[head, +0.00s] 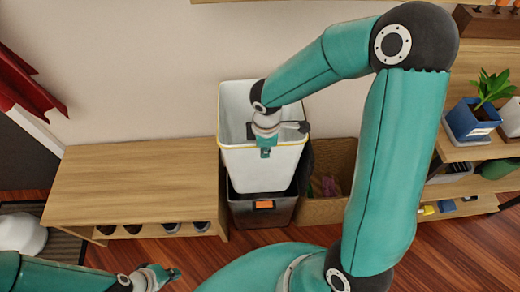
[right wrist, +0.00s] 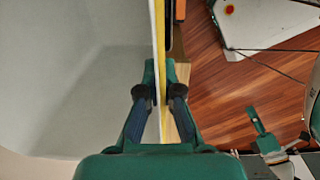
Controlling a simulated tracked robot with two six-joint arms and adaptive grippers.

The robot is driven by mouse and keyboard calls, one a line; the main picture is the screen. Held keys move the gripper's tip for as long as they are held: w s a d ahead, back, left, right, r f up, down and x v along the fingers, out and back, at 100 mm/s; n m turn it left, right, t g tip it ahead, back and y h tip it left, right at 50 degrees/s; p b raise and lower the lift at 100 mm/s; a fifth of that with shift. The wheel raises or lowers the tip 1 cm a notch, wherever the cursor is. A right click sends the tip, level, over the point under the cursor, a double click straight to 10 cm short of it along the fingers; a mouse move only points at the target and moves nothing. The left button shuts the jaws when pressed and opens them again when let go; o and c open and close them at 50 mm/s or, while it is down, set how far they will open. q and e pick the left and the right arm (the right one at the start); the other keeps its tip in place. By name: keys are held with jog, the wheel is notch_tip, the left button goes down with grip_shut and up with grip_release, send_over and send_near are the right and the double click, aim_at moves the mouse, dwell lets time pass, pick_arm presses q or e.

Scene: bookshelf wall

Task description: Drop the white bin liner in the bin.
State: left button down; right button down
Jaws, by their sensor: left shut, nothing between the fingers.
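The white bin liner (head: 262,170) is a tall white tub with a yellow rim, upright at the centre of the head view. The dark bin (head: 246,219) with an orange label shows below it. The liner hides the bin's opening, and its lower edge shows in front of the bin, so it looks raised above it. My right gripper (head: 267,150) is shut on the liner's near rim. In the right wrist view, its fingers (right wrist: 158,95) pinch the wall of the liner (right wrist: 75,70) from both sides. My left gripper (head: 172,273) is shut and empty, low in the head view.
A wooden bench (head: 130,180) with shoes beneath stands left of the bin. A shelf with a potted plant (head: 487,92) is further right. The wall is close behind.

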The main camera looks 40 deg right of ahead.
aim_at(264, 167)
jog(key=shift+f+b, duration=2.85)
jog(key=shift+f, duration=1)
jog(key=c, duration=1.2)
grip_release()
jog(key=shift+c, duration=0.2)
notch_tip(264, 167, up, 12)
jog(key=s+a+f+m+y+p, duration=0.2)
jog(key=s+a+f+m+p, duration=0.3)
jog(key=a+f+m, duration=0.2)
jog(key=s+a+f+m+y+p, duration=0.2)
jog(key=s+a+f+m+p, duration=0.3)
jog(key=f, duration=0.5)
jog(key=shift+a+m+p, duration=0.75)
jog(key=shift+a+m, duration=0.15)
jog(key=shift+a, duration=0.15)
